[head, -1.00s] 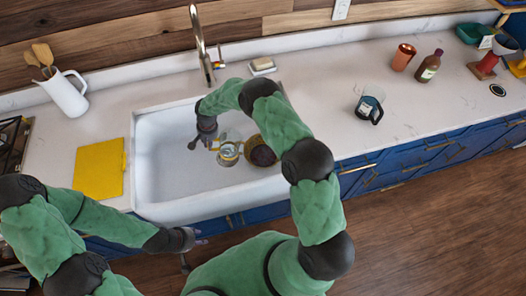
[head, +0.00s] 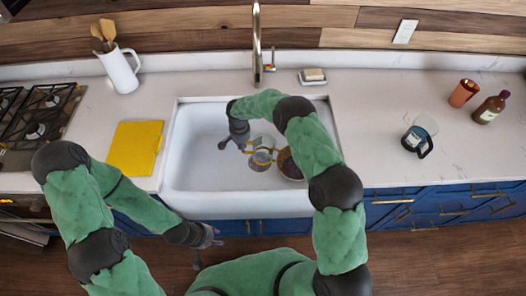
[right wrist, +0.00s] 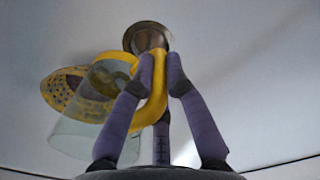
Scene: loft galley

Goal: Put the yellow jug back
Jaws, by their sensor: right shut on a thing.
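The yellow jug (head: 262,157), a clear glass body with a yellow handle, is inside the white sink (head: 190,178). In the right wrist view its glass body (right wrist: 85,128) lies left of the fingers and its yellow handle (right wrist: 157,95) passes between them. My right gripper (head: 246,147) reaches down into the sink and is shut on that handle; it also shows in the right wrist view (right wrist: 160,70). My left gripper (head: 211,238) hangs in front of the sink, apart from the jug; its finger opening is too small to tell.
A patterned bowl (head: 291,165) lies in the sink beside the jug. The tall tap (head: 257,45) stands behind. A yellow board (head: 135,148) and a white pitcher (head: 121,72) are left. A dark-handled glass jug (head: 417,140), orange cup (head: 463,93) and bottle (head: 489,108) are right.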

